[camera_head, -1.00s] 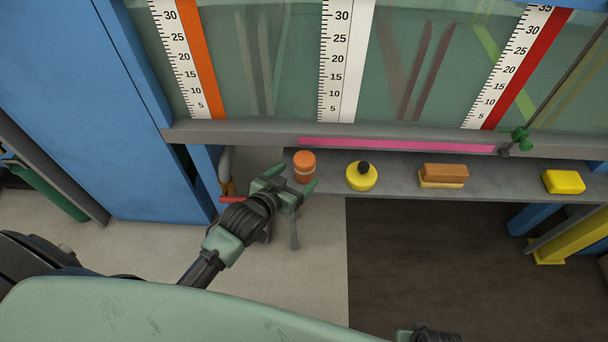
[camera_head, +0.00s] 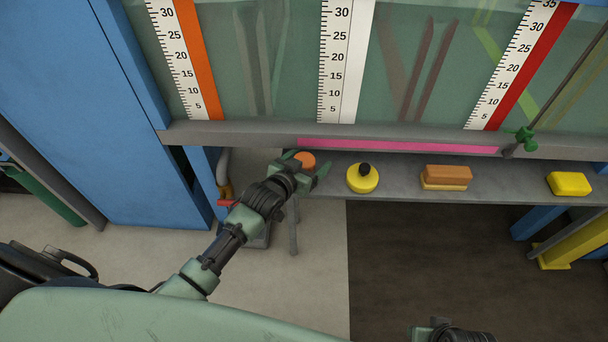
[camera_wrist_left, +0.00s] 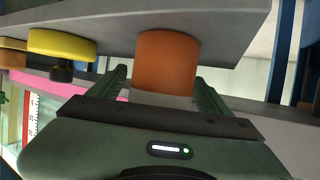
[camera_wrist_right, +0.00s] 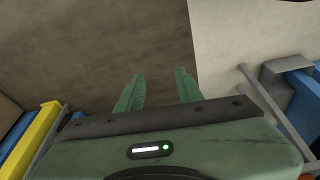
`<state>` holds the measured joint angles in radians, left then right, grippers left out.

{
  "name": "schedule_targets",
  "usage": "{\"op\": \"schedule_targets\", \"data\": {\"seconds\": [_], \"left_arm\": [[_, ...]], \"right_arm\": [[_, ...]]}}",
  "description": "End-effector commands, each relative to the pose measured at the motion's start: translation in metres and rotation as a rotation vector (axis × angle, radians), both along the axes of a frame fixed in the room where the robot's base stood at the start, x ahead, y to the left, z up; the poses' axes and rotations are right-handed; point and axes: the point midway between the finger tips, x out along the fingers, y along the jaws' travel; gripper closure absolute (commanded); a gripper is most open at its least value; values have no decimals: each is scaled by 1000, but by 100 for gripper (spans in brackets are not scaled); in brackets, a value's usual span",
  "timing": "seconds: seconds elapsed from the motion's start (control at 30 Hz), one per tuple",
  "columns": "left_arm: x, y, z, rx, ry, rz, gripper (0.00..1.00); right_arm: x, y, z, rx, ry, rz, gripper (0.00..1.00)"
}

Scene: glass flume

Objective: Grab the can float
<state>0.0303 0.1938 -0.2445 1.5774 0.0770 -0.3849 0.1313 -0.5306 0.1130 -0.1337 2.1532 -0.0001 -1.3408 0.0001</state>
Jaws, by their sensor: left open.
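The can float is an orange can (camera_head: 305,159) on the left part of the grey shelf, partly hidden by my left gripper in the head view. My left gripper (camera_head: 307,166) is open, its fingers on either side of the can. In the left wrist view the can (camera_wrist_left: 167,62) stands between the spread fingertips of the left gripper (camera_wrist_left: 160,85), with a pale band at its near end. I cannot tell whether the fingers touch it. My right gripper (camera_wrist_right: 158,88) is open and empty over the floor, away from the shelf.
On the grey shelf (camera_head: 408,178), right of the can, stand a yellow round float with a black knob (camera_head: 362,179), a brown-and-yellow block (camera_head: 446,177) and a yellow block (camera_head: 569,184). The glass flume (camera_head: 280,70) rises behind. A red-handled pipe fitting (camera_head: 226,196) is left of the gripper.

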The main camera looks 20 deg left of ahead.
Motion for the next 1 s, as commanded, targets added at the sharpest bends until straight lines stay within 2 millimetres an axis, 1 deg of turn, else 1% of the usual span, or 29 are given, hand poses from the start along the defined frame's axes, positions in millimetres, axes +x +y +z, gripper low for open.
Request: {"op": "schedule_targets", "data": {"seconds": [0.03,0.07,0.1,0.17,0.2,0.3,0.67,0.73,0.8,0.87,1.0], "left_arm": [[0,0,0,0,0,0,21],[0,0,0,0,0,0,29],[0,0,0,0,0,0,40],[0,0,0,0,0,0,57],[0,0,0,0,0,0,68],[0,0,1,0,-1,0,92],[0,0,3,0,-1,0,92],[0,0,4,-1,-1,1,92],[-10,2,3,0,1,0,92],[-19,4,3,-1,2,0,92],[-44,9,4,0,1,1,92]], "right_arm": [[0,0,0,0,0,0,64],[0,0,0,0,0,0,64],[0,0,0,0,0,0,64],[0,0,0,0,0,0,64],[0,0,0,0,0,0,64],[0,0,0,0,0,0,64],[1,0,1,1,-5,0,64],[0,0,-8,0,5,1,64],[-1,1,-18,0,14,3,64],[-1,1,-24,0,17,3,64],[-2,1,-42,-1,26,4,64]]}}
